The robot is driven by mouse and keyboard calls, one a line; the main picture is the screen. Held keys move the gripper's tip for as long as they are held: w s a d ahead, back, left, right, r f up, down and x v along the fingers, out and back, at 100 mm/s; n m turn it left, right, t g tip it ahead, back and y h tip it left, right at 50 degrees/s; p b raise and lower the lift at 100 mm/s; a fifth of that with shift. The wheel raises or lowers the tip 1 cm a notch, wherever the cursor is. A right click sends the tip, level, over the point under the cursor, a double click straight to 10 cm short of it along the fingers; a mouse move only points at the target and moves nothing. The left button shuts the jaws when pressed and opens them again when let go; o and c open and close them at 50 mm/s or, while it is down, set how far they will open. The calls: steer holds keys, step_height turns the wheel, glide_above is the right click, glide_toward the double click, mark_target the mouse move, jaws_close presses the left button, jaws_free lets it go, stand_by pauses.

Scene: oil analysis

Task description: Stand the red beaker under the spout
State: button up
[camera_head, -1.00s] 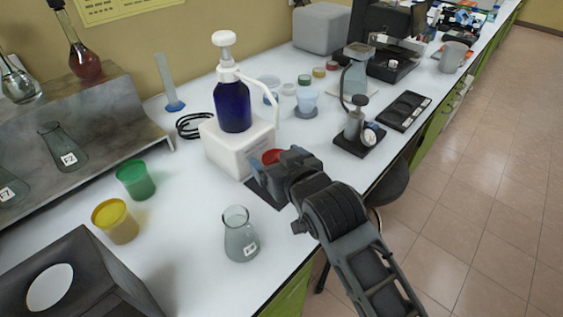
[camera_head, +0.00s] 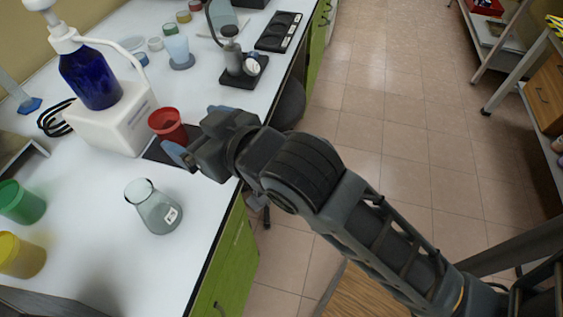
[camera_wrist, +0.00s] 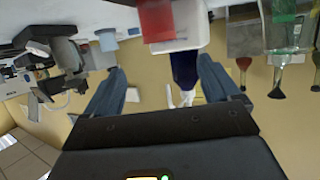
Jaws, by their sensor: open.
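The red beaker (camera_head: 168,126) stands upright on a dark mat (camera_head: 155,152), close to the white block (camera_head: 110,121) under the blue pump bottle (camera_head: 91,79). The bottle's white spout (camera_head: 118,50) reaches over toward the beaker; I cannot tell whether its tip is exactly above the mouth. My gripper (camera_head: 194,137) is open, its fingers apart from the beaker and to its right. In the upside-down wrist view the red beaker (camera_wrist: 155,20) is at the top, beyond and outside the gap between my gripper's open fingers (camera_wrist: 160,82).
A clear flask (camera_head: 156,209) stands in front of the mat. Green (camera_head: 22,203) and yellow (camera_head: 22,256) beakers stand at the left. A small device on a black base (camera_head: 238,70) is behind. The bench's edge and open floor lie to the right.

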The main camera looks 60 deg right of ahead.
steer(key=s+f+y, duration=0.1)
steer(key=s+f, duration=0.2)
steer(key=s, duration=0.4)
steer(key=s+f, duration=0.3)
steer(key=s, duration=0.5)
steer(key=s+r+n, duration=0.1)
steer(key=s+r, duration=0.2)
steer(key=s, duration=1.1)
steer(key=shift+s+d+t, duration=0.15)
steer(key=shift+d+t, duration=0.25)
steer(key=shift+d, duration=0.05)
